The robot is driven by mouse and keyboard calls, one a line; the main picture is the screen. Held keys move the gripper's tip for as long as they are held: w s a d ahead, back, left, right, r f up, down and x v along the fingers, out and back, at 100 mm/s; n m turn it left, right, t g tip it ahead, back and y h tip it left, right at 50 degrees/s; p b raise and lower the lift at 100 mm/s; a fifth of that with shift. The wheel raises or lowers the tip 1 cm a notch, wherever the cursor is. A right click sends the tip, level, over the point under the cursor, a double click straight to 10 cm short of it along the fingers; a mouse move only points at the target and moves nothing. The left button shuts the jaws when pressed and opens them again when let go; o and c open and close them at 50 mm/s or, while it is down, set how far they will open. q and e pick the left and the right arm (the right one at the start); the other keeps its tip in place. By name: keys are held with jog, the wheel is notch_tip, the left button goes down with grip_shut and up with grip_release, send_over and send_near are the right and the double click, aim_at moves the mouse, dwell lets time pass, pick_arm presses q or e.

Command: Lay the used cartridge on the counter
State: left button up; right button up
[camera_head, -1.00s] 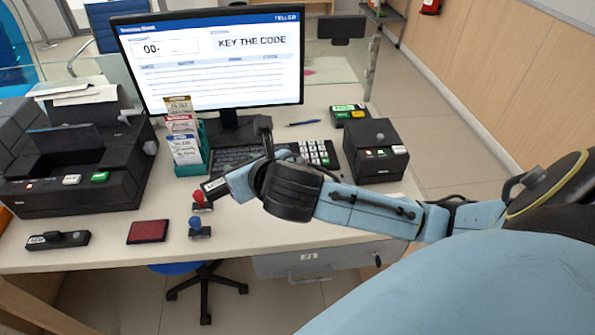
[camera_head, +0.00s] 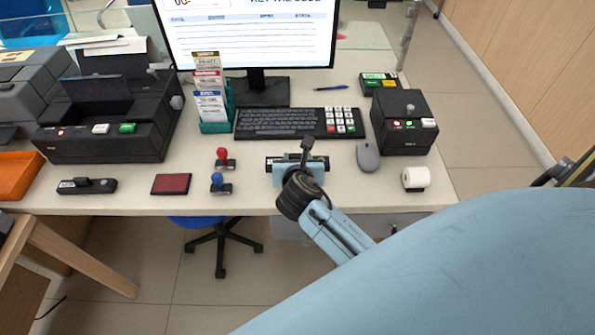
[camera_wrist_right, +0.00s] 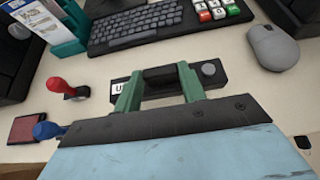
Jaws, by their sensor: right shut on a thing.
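The used cartridge (camera_wrist_right: 209,77) is a black bar with a white label, of which a "U" shows at its left end, and a grey round knob at its right. My right gripper (camera_wrist_right: 160,80) is shut on its raised black handle, one green finger at each side. In the head view the cartridge (camera_head: 272,163) is partly hidden behind the right gripper (camera_head: 292,163), over the front middle of the counter (camera_head: 400,192). It is level and low; I cannot tell if it touches the counter. My left gripper is not in view.
Red (camera_head: 223,158) and blue (camera_head: 218,183) stamps and a red pad (camera_head: 171,184) lie left of the cartridge. The keyboard (camera_head: 280,122) is behind it. A mouse (camera_head: 368,157) and paper roll (camera_head: 415,178) are right. Another black cartridge (camera_head: 87,186) lies far left.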

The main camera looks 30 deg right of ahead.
jog(key=shift+f+b, duration=0.65)
jog(key=shift+f, duration=1.25)
jog(key=shift+f, duration=0.1)
jog(key=o, duration=1)
jog(key=shift+r, duration=0.2)
jog(key=p+v, duration=0.2)
jog(key=v, duration=1)
jog(key=shift+f, duration=0.2)
